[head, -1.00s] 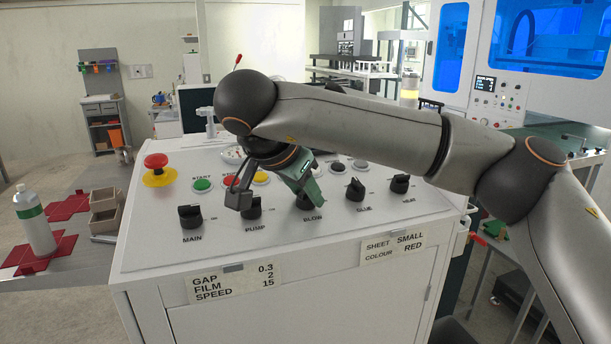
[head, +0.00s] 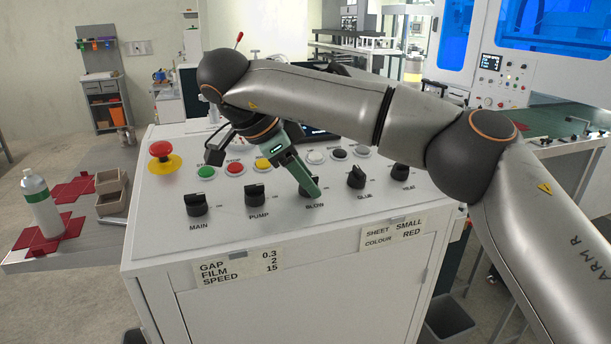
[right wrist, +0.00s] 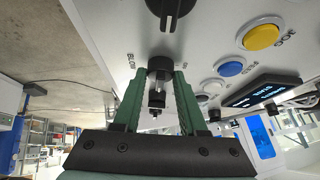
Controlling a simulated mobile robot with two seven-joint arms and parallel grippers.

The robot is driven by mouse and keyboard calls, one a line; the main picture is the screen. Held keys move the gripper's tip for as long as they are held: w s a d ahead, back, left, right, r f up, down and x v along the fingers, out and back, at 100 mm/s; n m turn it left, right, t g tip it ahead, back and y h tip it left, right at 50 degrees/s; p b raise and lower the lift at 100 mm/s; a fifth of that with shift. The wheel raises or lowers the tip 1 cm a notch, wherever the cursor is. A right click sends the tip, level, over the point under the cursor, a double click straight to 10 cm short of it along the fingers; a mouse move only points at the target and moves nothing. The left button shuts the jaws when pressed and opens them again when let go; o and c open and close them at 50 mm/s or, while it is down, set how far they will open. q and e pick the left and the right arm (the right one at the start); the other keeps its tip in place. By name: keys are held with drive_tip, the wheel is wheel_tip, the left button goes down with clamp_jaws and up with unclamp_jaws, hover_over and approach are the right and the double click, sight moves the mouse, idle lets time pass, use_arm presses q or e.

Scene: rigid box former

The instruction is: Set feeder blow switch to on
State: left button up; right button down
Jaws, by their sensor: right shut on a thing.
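The feeder blow switch is a black rotary knob labelled BLOW on the sloped white control panel (head: 240,235). In the head view my right gripper (head: 314,194) covers most of this knob. In the right wrist view the blow knob (right wrist: 160,66) sits between the two green fingers (right wrist: 160,90), which are shut on it. The handle's pointing direction is hidden by the fingers. My left gripper is in neither current view.
Black knobs for MAIN (head: 197,204), PUMP (head: 257,196), GLUE (head: 356,177) and HEAT (head: 400,173) flank it. Coloured buttons and a red emergency stop (head: 161,150) lie behind. A bottle (head: 41,205) stands at the left.

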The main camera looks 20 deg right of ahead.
drive_tip(key=shift+f, duration=0.1)
drive_tip(key=shift+c, duration=2.3)
unclamp_jaws()
drive_tip(key=v, duration=1.2)
drive_tip(key=shift+r, duration=0.35)
drive_tip(key=shift+a, duration=0.1)
